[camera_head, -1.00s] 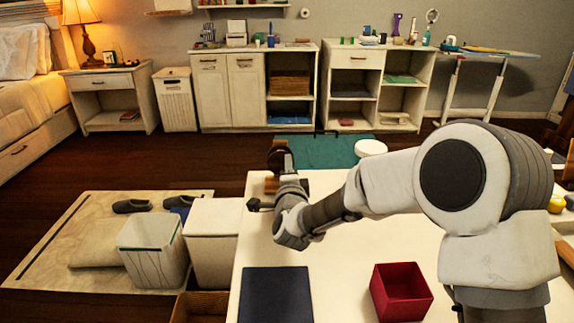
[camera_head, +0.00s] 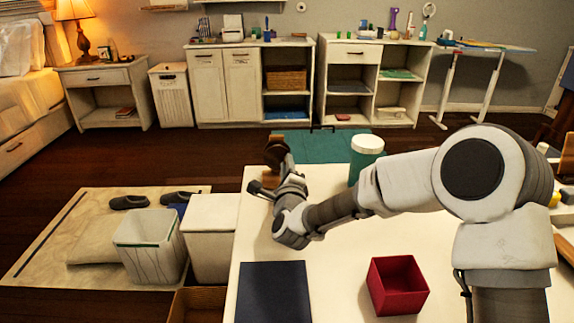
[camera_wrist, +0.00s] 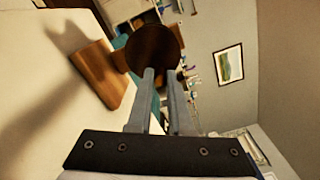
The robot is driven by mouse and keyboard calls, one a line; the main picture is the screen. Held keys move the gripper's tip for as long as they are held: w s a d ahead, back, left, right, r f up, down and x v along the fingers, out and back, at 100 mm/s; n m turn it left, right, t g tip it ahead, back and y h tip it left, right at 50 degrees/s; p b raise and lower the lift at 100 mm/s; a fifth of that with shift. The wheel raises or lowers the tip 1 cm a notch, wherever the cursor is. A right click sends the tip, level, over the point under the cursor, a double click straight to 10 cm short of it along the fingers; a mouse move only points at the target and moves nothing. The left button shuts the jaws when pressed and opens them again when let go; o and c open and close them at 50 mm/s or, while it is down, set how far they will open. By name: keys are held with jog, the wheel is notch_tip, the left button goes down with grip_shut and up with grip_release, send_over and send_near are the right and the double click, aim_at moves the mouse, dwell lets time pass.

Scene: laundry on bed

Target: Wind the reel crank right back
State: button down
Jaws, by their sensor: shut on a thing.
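The reel shows in the head view as a dark round disc (camera_head: 277,153) at the far left of the white table. In the wrist view the dark disc (camera_wrist: 153,47) stands beside a brown wooden block (camera_wrist: 103,77), just beyond my fingertips. My gripper (camera_head: 287,166) is at the reel's near side, its fingers pointing at the disc. In the wrist view my gripper (camera_wrist: 161,73) has its two fingers close together in front of the disc, shut on the crank. The crank's handle is mostly hidden by the fingers, and its exact angle cannot be told.
A green jar with a white lid (camera_head: 365,158) stands right of the reel, close behind my arm. A dark blue mat (camera_head: 274,292) and a red open box (camera_head: 398,286) are on the near part of the table (camera_head: 337,280). White bins (camera_head: 211,237) stand left of it.

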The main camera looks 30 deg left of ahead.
jog(key=shift+r, duration=0.1)
jog(key=c, duration=0.8)
grip_release()
jog(key=shift+c, duration=0.2)
jog(key=shift+s, duration=0.1)
jog(key=p+v, duration=0.3)
jog(key=v, duration=1.4)
jog(key=shift+d, duration=0.1)
